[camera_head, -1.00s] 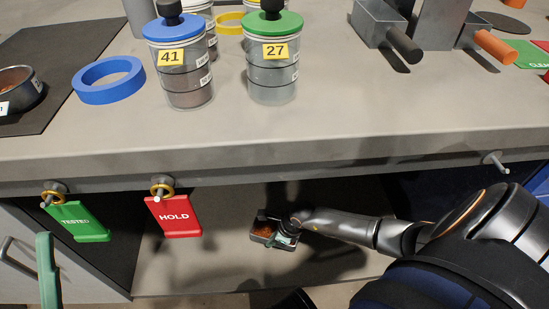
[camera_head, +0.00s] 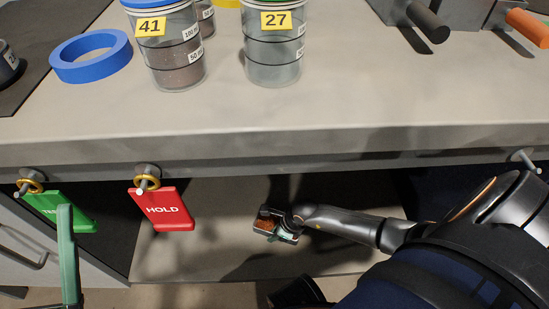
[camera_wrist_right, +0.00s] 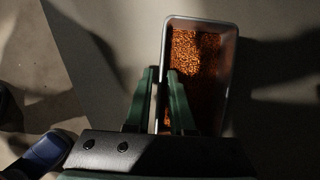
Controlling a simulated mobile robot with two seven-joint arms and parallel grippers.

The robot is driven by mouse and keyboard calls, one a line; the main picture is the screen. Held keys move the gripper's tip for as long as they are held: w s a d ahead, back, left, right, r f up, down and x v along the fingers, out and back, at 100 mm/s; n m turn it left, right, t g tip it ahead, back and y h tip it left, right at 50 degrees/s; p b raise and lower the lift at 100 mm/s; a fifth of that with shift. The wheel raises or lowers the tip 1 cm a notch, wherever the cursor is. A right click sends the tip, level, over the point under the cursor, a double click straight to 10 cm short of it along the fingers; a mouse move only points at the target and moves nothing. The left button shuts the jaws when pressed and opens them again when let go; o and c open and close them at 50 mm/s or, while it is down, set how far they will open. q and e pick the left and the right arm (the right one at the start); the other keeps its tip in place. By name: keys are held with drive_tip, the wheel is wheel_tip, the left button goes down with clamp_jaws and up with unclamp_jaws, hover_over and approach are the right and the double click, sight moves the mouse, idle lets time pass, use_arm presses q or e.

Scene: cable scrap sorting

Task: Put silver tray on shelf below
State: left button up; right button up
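The silver tray (camera_head: 288,238), a small rectangular pan of copper-coloured granules, is in the opening below the counter, over the grey lower shelf (camera_head: 190,255). In the right wrist view the tray (camera_wrist_right: 232,80) is seen from above. My right gripper (camera_head: 290,222) is at the tray's edge. I cannot tell whether the tray's underside touches the shelf. Part of a green finger of my left gripper (camera_head: 68,255) shows at the lower left.
A red HOLD tag (camera_head: 162,210) and a green tag (camera_head: 58,208) hang from the counter's front edge (camera_head: 250,155). Jars 41 (camera_head: 172,65) and 27 (camera_head: 273,60) and a blue ring (camera_head: 90,56) are on the counter. The shelf left of the tray is clear.

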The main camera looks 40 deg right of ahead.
drive_tip(key=shift+o, duration=0.8)
drive_tip(key=shift+r, duration=0.2)
drive_tip(key=p+v, duration=0.7)
drive_tip(key=v, duration=0.3)
drive_tip(key=shift+d+r, duration=0.1)
drive_tip(key=shift+r, duration=0.05)
use_arm(q)
wheel_tip(320, 180, up, 8)
drive_tip(key=a, duration=0.1)
drive_tip(key=shift+s+r+t+p, duration=0.25)
drive_tip(key=shift+t+p, duration=0.05)
use_arm(e)
drive_tip(key=shift+v, duration=0.75)
use_arm(q)
drive_tip(key=shift+w+n, duration=0.1)
drive_tip(key=shift+n, duration=0.2)
use_arm(e)
drive_tip(key=shift+s, duration=0.1)
use_arm(q)
drive_tip(key=shift+f, duration=0.1)
